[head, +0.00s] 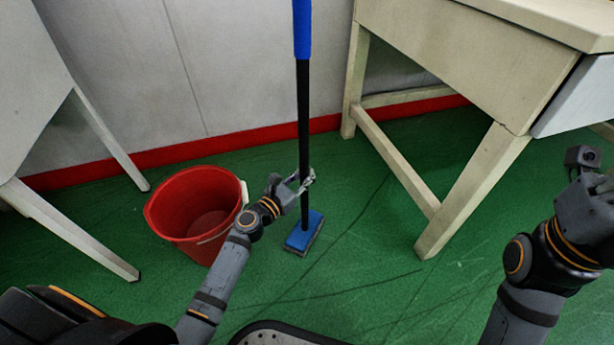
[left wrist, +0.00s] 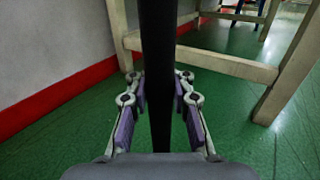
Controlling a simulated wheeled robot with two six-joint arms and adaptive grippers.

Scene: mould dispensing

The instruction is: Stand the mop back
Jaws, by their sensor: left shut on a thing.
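The mop (head: 304,110) stands upright, with a blue upper grip, a black pole and a blue head (head: 305,232) down on the green floor. My left gripper (head: 304,181) is shut on the lower part of the black pole. In the left wrist view the pole (left wrist: 157,80) runs straight up between the finger pads of the left gripper (left wrist: 159,108). The top of the mop is cut off by the head view. My right arm comes in at the right edge of the head view, and its fingers are not clearly shown.
A red bucket (head: 197,212) stands just left of the mop, close to my left forearm. A cream table (head: 465,60) with slanted legs is at right, another pale table (head: 30,85) at left. The grey wall (head: 240,65) is behind.

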